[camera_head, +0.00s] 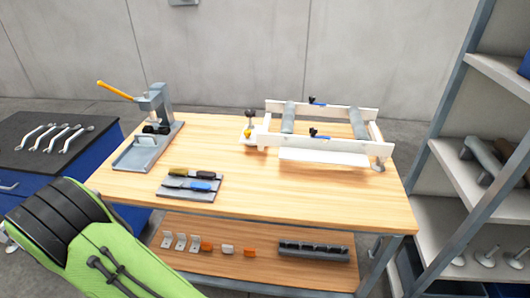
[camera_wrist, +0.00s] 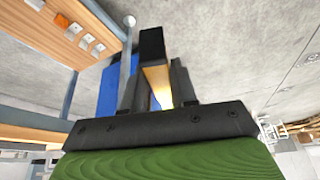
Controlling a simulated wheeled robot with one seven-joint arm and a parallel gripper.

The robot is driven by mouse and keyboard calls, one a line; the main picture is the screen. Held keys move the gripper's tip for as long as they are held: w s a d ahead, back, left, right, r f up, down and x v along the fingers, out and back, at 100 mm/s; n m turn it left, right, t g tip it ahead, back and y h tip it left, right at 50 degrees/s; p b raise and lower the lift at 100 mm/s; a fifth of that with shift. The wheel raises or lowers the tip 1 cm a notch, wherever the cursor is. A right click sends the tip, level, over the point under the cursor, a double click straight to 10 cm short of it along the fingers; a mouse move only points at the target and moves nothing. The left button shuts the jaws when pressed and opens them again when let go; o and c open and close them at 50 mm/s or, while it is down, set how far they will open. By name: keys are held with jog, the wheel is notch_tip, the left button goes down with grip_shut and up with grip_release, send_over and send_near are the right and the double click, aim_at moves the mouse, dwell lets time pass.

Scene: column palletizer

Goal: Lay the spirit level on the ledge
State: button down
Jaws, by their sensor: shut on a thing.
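In the wrist view my gripper (camera_wrist: 156,72) is shut on a long bar with a black end and a yellow side, which looks like the spirit level (camera_wrist: 157,83). The bar sticks out past the fingertips, and its lower part is hidden between the fingers. In the head view neither my gripper nor the level shows. A flat white plate (camera_head: 324,158), which looks like the ledge, runs along the front of the white roller frame (camera_head: 345,146) on the wooden workbench. My gripper is away from this frame.
The workbench (camera_head: 270,192) has bare wood at front centre. A press with a yellow lever (camera_head: 154,108) and a tool mat (camera_head: 198,194) stand on its left. A dark-topped cabinet (camera_head: 90,140) with wrenches is at left, grey shelving (camera_head: 455,165) at right. Small parts lie on the lower shelf (camera_head: 240,268).

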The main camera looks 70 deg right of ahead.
jog(key=shift+n+y, duration=0.3)
jog(key=shift+n, duration=0.5)
jog(key=a+f, duration=0.1)
jog(key=w+a+f, duration=0.1)
jog(key=a, duration=0.1)
jog(key=a+f, duration=0.1)
jog(key=a, duration=0.1)
jog(key=shift+w, duration=0.35)
jog(key=shift+r, duration=0.1)
